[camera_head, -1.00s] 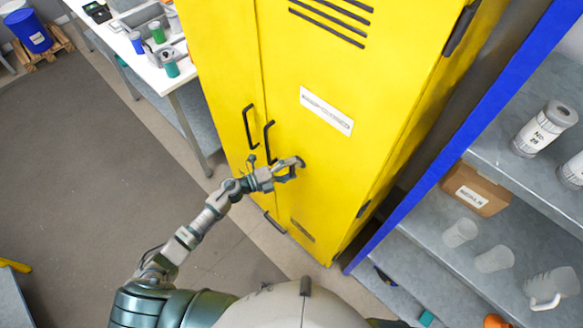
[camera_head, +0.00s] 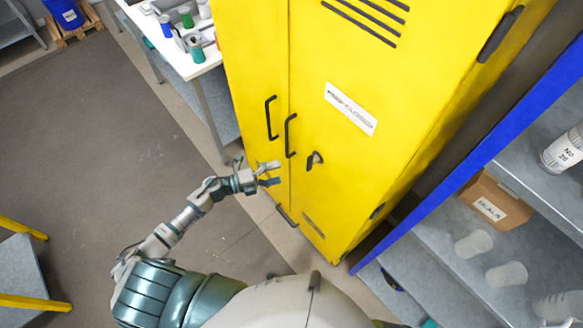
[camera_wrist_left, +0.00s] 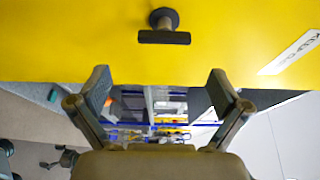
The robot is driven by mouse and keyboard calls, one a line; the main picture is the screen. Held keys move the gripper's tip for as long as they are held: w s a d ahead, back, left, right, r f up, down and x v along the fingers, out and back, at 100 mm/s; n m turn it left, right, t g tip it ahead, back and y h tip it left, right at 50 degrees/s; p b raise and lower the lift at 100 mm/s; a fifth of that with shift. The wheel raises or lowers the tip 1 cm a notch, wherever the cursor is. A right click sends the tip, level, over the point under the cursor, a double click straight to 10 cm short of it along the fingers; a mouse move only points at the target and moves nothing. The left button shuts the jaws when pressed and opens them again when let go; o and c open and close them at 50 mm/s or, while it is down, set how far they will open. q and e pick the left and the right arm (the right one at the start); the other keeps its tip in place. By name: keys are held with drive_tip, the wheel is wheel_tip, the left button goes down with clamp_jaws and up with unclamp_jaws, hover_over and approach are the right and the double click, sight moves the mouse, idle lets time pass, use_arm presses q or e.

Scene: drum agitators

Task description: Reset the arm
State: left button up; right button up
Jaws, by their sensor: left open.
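My left arm reaches in from the left in the head view. Its gripper (camera_head: 270,174) is open and empty, in front of the tall yellow cabinet (camera_head: 390,85). The dark turn handle (camera_head: 315,159) on the cabinet door is right of the fingertips and apart from them. In the left wrist view the two fingers of the gripper (camera_wrist_left: 160,92) stand wide apart with nothing between them. The handle (camera_wrist_left: 163,28) shows there beyond the fingers, on the yellow face. The cabinet doors look shut. My right gripper is not in view.
Two black pull handles (camera_head: 290,136) are on the cabinet front. A blue-edged shelf (camera_head: 475,158) with a brown box (camera_head: 493,199) and jars stands at the right. A white table (camera_head: 177,60) with bottles stands behind left.

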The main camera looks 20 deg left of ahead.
use_arm(q)
drive_tip(key=shift+s+a, duration=0.25)
drive_tip(key=shift+a, duration=0.15)
drive_tip(key=w+a+f+n+t+y, duration=0.2)
drive_tip(key=a+f+n+t+y, duration=0.3)
drive_tip(key=f+n, duration=0.75)
drive_tip(key=s+a+f+n+g+y+b, duration=0.1)
drive_tip(key=s+a+f+n+g+y, duration=0.2)
drive_tip(key=f, duration=0.7)
drive_tip(key=s+a+f+n+y, duration=0.3)
drive_tip(key=s+f+y, duration=0.15)
drive_tip(key=f, duration=0.65)
drive_tip(key=s+f+n+g+y, duration=0.2)
drive_tip(key=s+f+n+g, duration=0.1)
drive_tip(key=s+f, duration=0.65)
drive_tip(key=s+d+f+n+g, duration=0.1)
drive_tip(key=s+f+n+g, duration=0.1)
drive_tip(key=s, duration=0.7)
drive_tip(key=s+d+f+n+g, duration=0.1)
drive_tip(key=s+d+f+g, duration=0.1)
drive_tip(key=s+f, duration=0.3)
drive_tip(key=s+d+f+n+g+b, duration=0.1)
drive_tip(key=s+d+f+n+g, duration=0.1)
drive_tip(key=s, duration=1.1)
wheel_tip(320, 180, down, 2)
drive_tip(key=shift+d+f+n+g, duration=0.1)
drive_tip(key=shift+d+n+g, duration=0.2)
drive_tip(key=shift+g, duration=0.4)
